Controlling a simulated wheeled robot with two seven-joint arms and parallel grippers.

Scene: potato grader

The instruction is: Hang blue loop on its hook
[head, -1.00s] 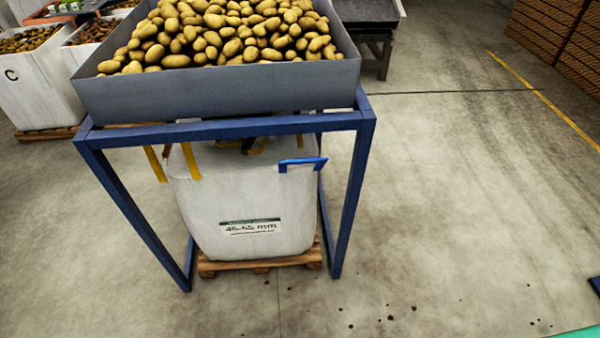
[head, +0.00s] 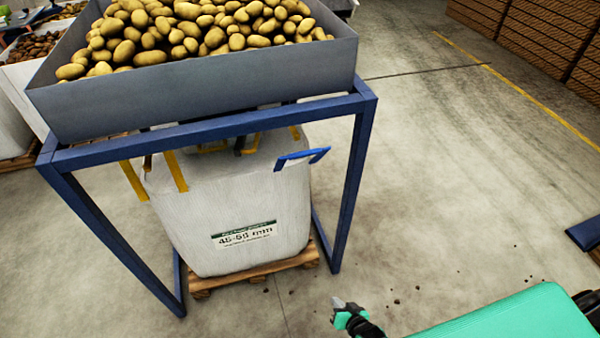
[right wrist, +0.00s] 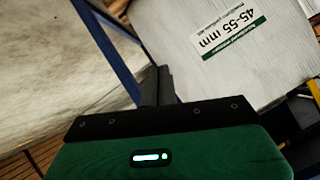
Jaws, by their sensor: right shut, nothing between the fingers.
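The blue loop (head: 302,157) stands out from the top right front corner of a white bulk bag (head: 225,205). It looks free, with open space around it. I cannot make out its hook on the blue frame (head: 215,131) around the bag. My right gripper (head: 338,302) is low at the bottom middle of the head view, below and apart from the bag and the loop. It is shut and empty. My left gripper is out of view.
A grey hopper of potatoes (head: 200,100) sits on top of the blue frame. The bag stands on a wooden pallet (head: 255,274). The concrete floor to the right (head: 440,180) is mostly clear.

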